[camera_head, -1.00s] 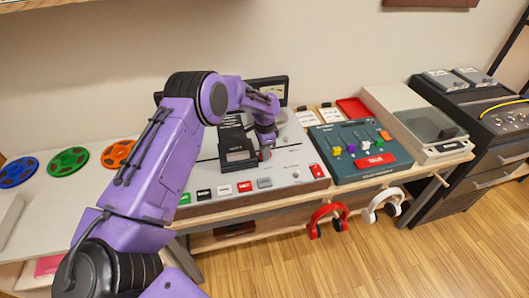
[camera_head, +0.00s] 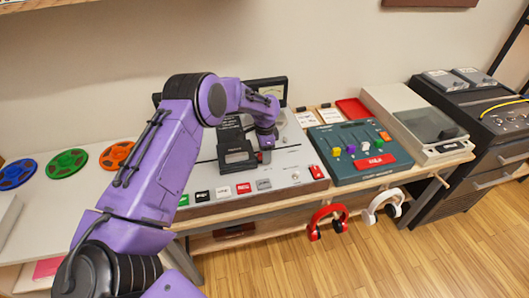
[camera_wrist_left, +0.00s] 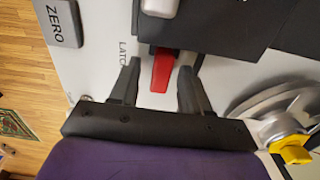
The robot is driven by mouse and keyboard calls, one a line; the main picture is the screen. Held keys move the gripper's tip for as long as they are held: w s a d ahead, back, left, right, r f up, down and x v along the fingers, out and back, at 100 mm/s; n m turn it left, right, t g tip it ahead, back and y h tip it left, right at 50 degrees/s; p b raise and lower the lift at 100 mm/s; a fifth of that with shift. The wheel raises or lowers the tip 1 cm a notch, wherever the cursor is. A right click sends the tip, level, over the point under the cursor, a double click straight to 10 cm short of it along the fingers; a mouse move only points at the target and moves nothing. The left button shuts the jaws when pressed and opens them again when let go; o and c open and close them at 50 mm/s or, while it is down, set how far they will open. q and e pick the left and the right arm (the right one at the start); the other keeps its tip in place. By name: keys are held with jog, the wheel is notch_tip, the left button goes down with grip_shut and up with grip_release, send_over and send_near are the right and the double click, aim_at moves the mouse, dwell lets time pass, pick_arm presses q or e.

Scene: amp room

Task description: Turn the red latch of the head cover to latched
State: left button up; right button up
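The red latch (camera_wrist_left: 162,74) shows in the left wrist view as a short red lever sticking out from under a black part. My left gripper (camera_wrist_left: 160,66) is open, with one dark finger on each side of the latch and a gap visible on both sides. A partly covered label starting "LATC" is printed beside it. In the head view my left gripper (camera_head: 264,154) is low over the grey tape deck, at the right side of the black head cover (camera_head: 237,150). The latch cannot be made out there. My right gripper is not in view.
The grey deck (camera_head: 285,178) has several coloured keys along its front. A teal mixer (camera_head: 345,178) stands to its right, and a turntable (camera_head: 425,125) beyond. Coloured reels (camera_head: 67,163) lie at left. Red headphones (camera_head: 328,222) hang from the front edge.

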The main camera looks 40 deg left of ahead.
pick_arm(q)
jog(key=shift+a, duration=0.1)
notch_tip(320, 180, up, 11)
jog(key=b, duration=0.2)
jog(key=shift+f, duration=0.2)
